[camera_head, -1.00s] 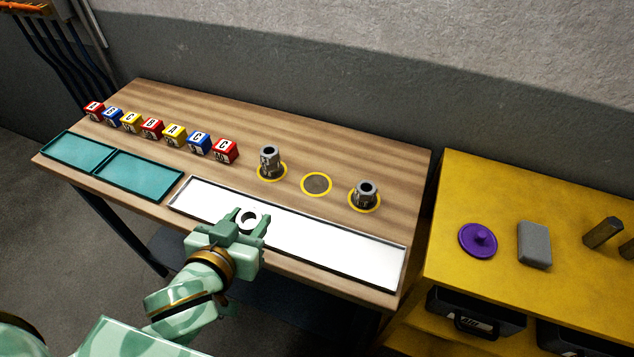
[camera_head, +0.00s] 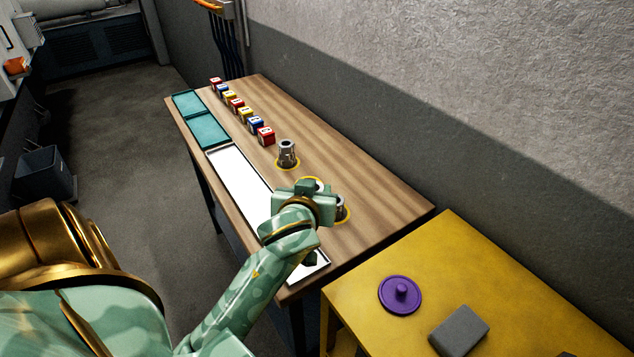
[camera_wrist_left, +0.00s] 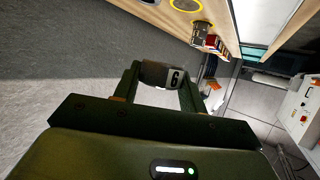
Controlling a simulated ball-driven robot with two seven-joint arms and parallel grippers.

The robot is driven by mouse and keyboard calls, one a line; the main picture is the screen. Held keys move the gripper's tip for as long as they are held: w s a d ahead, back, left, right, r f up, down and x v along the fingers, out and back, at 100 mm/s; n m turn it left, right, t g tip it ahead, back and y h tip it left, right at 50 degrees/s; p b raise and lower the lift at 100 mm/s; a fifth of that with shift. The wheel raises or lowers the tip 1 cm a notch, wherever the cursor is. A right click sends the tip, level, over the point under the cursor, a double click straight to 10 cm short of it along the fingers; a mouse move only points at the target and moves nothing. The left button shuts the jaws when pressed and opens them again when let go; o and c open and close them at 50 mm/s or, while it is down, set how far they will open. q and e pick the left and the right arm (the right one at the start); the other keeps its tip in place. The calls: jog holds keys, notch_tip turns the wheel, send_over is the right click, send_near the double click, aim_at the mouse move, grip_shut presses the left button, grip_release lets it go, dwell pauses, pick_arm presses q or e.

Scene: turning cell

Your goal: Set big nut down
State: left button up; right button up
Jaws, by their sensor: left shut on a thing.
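The big nut (camera_wrist_left: 160,75), a grey ring with a pale "6" label, sits between the two fingers of my left gripper (camera_wrist_left: 158,88) in the left wrist view. The left gripper (camera_head: 312,188) is shut on it and held over the right part of the wooden table in the head view. The gripper mostly hides the nut there. A yellow ring mark (camera_head: 312,181) shows partly behind the gripper. A grey nut stack (camera_head: 287,153) stands on another ring to its left. A further grey piece (camera_head: 341,206) on a ring is partly covered. My right gripper is not in view.
A white tray (camera_head: 238,178) lies along the table's front edge, partly under my arm. Teal trays (camera_head: 209,131) and a row of lettered blocks (camera_head: 245,114) are farther left. A yellow cabinet (camera_head: 440,260) holds a purple lid (camera_head: 400,294) and a grey block (camera_head: 459,330).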

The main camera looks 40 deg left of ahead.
pick_arm(q)
jog(key=a+r+n+g+y+b, duration=0.2)
jog(key=a+n+g+y+b, duration=0.35)
jog(key=a+n+g, duration=0.9)
jog(key=shift+m+t+y, duration=0.45)
jog(key=shift+m+t, duration=0.3)
jog(key=shift+t, duration=0.1)
jog(key=w+f+b, duration=0.1)
jog(key=w+f, duration=0.2)
jog(key=w, duration=0.1)
jog(key=w+d+f+b, duration=0.1)
jog(key=w+f+b, duration=0.1)
jog(key=w, duration=0.3)
jog(key=w+f+b, duration=0.2)
jog(key=w+f, duration=0.2)
jog(key=shift+w+d+f, duration=0.2)
jog(key=shift+d, duration=0.05)
jog(key=shift+w+f, duration=0.2)
notch_tip(320, 180, down, 3)
jog(key=shift+w+f+b, duration=0.1)
jog(key=shift+b, duration=0.4)
jog(key=shift+d, duration=0.1)
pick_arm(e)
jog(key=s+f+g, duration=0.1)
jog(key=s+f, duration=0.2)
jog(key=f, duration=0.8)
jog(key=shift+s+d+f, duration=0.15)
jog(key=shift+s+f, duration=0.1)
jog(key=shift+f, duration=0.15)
